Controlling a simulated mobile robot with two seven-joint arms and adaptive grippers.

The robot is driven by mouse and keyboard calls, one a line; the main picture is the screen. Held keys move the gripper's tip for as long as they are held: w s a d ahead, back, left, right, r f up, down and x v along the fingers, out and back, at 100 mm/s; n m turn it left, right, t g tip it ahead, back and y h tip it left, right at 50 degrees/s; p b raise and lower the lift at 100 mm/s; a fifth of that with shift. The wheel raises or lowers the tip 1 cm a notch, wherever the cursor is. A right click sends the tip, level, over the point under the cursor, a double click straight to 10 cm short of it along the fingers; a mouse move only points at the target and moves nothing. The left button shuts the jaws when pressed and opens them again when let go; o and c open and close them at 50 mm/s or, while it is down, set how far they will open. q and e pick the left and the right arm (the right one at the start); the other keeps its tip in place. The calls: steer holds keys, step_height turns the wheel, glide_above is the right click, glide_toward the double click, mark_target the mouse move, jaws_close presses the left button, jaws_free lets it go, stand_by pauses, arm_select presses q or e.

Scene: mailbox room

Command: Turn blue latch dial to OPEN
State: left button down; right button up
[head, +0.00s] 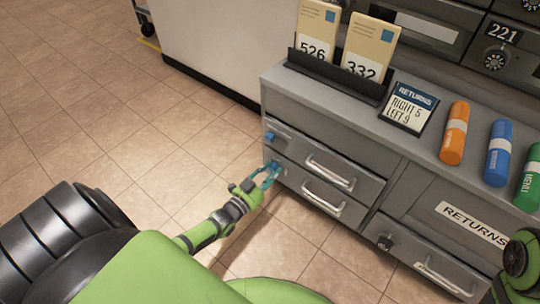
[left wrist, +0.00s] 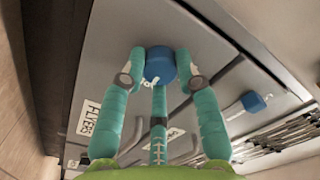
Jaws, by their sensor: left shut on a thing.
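A round blue dial (left wrist: 160,65) sits on the grey cabinet front, between the fingertips of my left gripper (left wrist: 161,72) in the left wrist view. The teal fingers press on its two sides. White marks show on the dial's lower edge, too small to read. In the head view my left gripper (head: 268,173) is at the left end of the lower drawer front, and its fingers mostly hide the dial there. A second blue knob (head: 270,137) sits on the upper drawer, apart from the gripper. My right gripper is not visible.
The grey cabinet (head: 325,122) has drawers with metal handles (head: 325,198). A FLYERS label (left wrist: 88,117) is near the dial. The tiled floor at left is clear.

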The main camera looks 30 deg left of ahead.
arm_select(q)
steer(key=shift+w+r+m, duration=0.1)
steer(key=shift+r+m, duration=0.15)
steer(key=shift+m, duration=0.15)
steer(key=c, duration=0.9)
jaws_free()
steer(key=shift+f, duration=0.1)
steer(key=shift+s+f, duration=0.1)
steer(key=shift+s, duration=0.2)
steer(key=s, duration=1.1)
steer(key=shift+s+a, duration=0.25)
steer(key=shift+a, duration=0.2)
